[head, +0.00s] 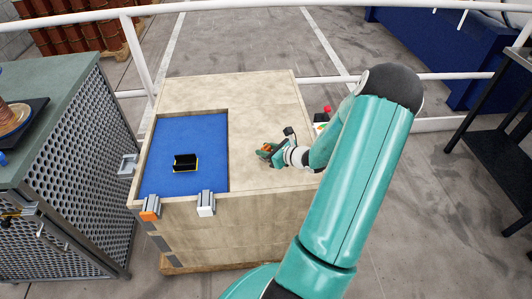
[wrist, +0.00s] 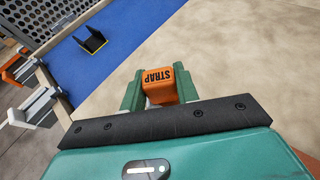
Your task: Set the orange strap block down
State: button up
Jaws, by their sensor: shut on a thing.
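The orange strap block (wrist: 160,86) is held between the two green fingers of my gripper (wrist: 160,95). Its black STRAP lettering shows in the wrist view. In the head view the block is a small orange patch at my gripper (head: 268,151), above the bare beige top of the crate-like stand (head: 262,97). I cannot tell the exact height of the block above that top.
A blue recessed area (head: 190,130) lies left of my gripper, with a black and yellow holder (head: 185,163) on it. Clamps (head: 206,204) sit on the front edge. A perforated cabinet (head: 75,165) stands at left. A white rail (head: 320,80) runs behind.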

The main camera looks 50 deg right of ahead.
jog(key=shift+f, duration=0.8)
jog(key=shift+f, duration=0.15)
jog(key=o, duration=1)
